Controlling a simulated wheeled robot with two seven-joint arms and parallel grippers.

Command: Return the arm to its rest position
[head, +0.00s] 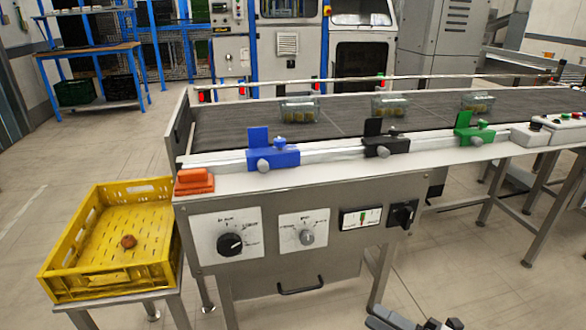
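My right gripper (412,321) shows only in part at the bottom edge of the head view, right of centre. It is low in front of the conveyor and apart from it. Its fingers are mostly cut off by the frame, so I cannot tell whether it is open or shut. I see nothing held in the part that shows. My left arm and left gripper are not in view.
The conveyor (350,118) carries several clear packs, one being a clear pack (299,109). Its front panel has knobs and a handle (301,287). A yellow crate (70,262) with a small brown item (128,241) stands at left.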

